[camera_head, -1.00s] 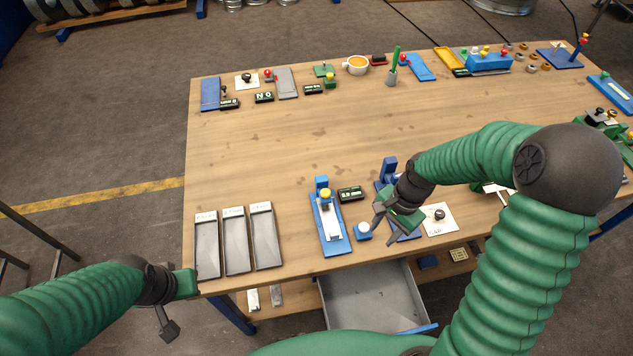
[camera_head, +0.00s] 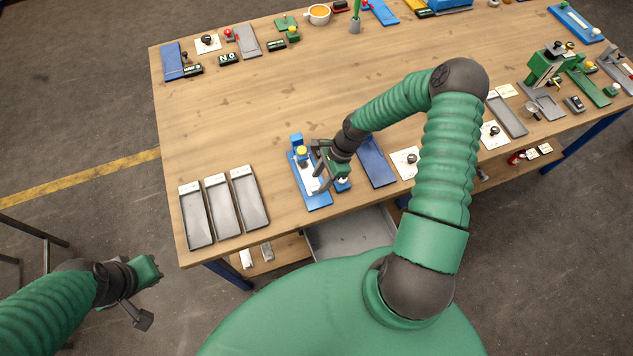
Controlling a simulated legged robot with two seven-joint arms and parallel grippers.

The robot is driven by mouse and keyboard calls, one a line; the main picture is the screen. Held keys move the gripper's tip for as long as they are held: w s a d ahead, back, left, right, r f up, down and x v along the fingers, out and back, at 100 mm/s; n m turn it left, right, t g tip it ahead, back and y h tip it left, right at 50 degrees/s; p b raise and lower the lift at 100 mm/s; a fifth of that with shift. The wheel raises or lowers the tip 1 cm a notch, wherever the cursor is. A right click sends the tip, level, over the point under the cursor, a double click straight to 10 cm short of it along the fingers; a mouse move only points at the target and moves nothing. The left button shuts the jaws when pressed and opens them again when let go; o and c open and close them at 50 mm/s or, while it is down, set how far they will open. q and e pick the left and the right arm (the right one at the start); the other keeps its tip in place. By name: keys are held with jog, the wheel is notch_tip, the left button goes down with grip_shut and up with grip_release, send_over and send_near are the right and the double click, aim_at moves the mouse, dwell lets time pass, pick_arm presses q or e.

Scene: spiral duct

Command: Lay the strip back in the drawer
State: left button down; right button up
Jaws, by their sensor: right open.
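A pale strip (camera_head: 309,184) lies on a blue stand (camera_head: 320,203) with a yellow knob, near the front edge of the table. My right gripper (camera_head: 321,169) is open just over the right side of this stand and hides part of the strip. I cannot tell whether its fingers touch the strip. The grey drawer (camera_head: 350,236) is pulled out below the table's front edge. Its inside looks empty where it shows, and my body and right arm hide the rest. My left gripper (camera_head: 146,292) hangs off the table at the lower left, and its jaw opening is unclear.
Three grey trays (camera_head: 222,208) with white labels stand at the table's front left. A blue plate (camera_head: 376,162) and a white card (camera_head: 405,163) lie right of the stand. Small fixtures and a cup (camera_head: 319,14) line the back. The table's middle (camera_head: 255,110) is clear.

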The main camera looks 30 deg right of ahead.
aim_at(316, 187)
jog(key=shift+x, duration=1.95)
grip_shut()
jog(key=shift+r, duration=0.1)
jog(key=shift+s+a+p, duration=0.1)
jog(key=shift+s+p, duration=0.6)
jog(key=shift+s, duration=0.05)
jog(key=shift+s+a+r+p, duration=0.15)
jog(key=shift+s+p, duration=0.15)
jog(key=shift+s, duration=0.35)
jog(key=shift+s+a+f+p, duration=0.1)
jog(key=shift+s+a+p, duration=0.15)
jog(key=shift+s, duration=0.45)
jog(key=shift+s+a+r+p, duration=0.1)
jog(key=shift+s+p, duration=0.25)
jog(key=shift+s, duration=0.3)
notch_tip(316, 187, up, 7)
jog(key=p, duration=0.6)
